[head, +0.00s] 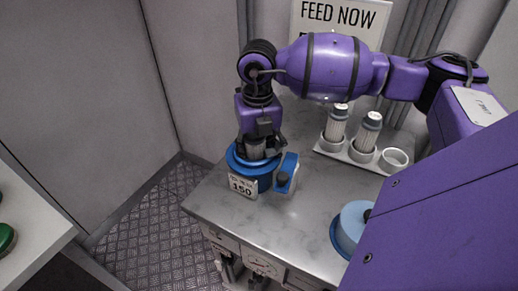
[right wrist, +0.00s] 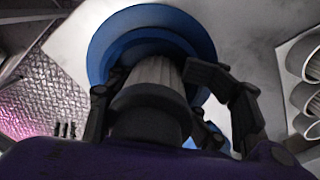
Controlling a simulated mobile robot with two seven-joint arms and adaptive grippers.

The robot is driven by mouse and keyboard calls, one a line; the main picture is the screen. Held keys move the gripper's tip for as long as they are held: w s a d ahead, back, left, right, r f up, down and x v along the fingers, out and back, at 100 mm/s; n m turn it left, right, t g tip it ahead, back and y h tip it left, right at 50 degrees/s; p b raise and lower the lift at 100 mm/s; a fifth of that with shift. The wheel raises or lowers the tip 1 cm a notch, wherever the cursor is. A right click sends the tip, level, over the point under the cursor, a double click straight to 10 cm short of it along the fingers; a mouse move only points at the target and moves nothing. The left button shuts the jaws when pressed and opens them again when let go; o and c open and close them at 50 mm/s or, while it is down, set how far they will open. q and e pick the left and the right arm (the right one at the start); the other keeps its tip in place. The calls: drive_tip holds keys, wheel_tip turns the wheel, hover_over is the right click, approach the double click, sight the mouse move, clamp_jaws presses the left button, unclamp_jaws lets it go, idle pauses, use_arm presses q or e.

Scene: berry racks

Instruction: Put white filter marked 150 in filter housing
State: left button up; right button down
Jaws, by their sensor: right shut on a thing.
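My right gripper (head: 259,141) is shut on a pale pleated filter (head: 255,152) with a dark grey cap. The gripper points down over the round blue filter housing (head: 236,165), which carries a white label reading 150 (head: 243,187). In the right wrist view the fingers (right wrist: 168,98) sit either side of the filter (right wrist: 155,73), and its far end is within the outline of the blue housing (right wrist: 101,45). How deep it sits is hidden. No number shows on the filter. My left gripper is out of view.
A white rack (head: 335,152) at the back of the grey counter (head: 310,213) holds two similar filters (head: 336,123) and one empty ring (head: 395,158). A blue-and-white block (head: 286,174) adjoins the housing. Another blue vessel (head: 347,236) stands at the front right, partly behind my arm.

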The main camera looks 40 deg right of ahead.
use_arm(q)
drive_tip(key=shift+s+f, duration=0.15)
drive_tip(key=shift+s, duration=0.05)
use_arm(e)
drive_tip(key=shift+s+a+f, duration=0.15)
drive_tip(key=shift+a+f, duration=0.2)
drive_tip(key=shift+f, duration=0.15)
drive_tip(key=shift+s+a+f, duration=0.15)
drive_tip(key=shift+a+f, duration=0.2)
drive_tip(key=shift+f, duration=0.15)
drive_tip(key=shift+w+d+f, duration=0.1)
drive_tip(key=shift+f, duration=0.05)
drive_tip(key=c, duration=0.7)
unclamp_jaws()
drive_tip(key=shift+o, duration=0.6)
drive_tip(key=shift+w+r, duration=0.15)
drive_tip(key=shift+r, duration=0.15)
drive_tip(key=shift+o, duration=1.2)
wheel_tip(320, 180, up, 9)
drive_tip(key=shift+w+f, duration=0.15)
drive_tip(key=shift+f, duration=0.05)
drive_tip(key=r, duration=0.1)
drive_tip(key=d+r, duration=0.1)
drive_tip(key=r, duration=0.1)
drive_tip(key=shift+d, duration=0.25)
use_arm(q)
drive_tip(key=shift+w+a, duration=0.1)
use_arm(e)
drive_tip(key=shift+s+r, duration=0.2)
drive_tip(key=shift+r, duration=0.1)
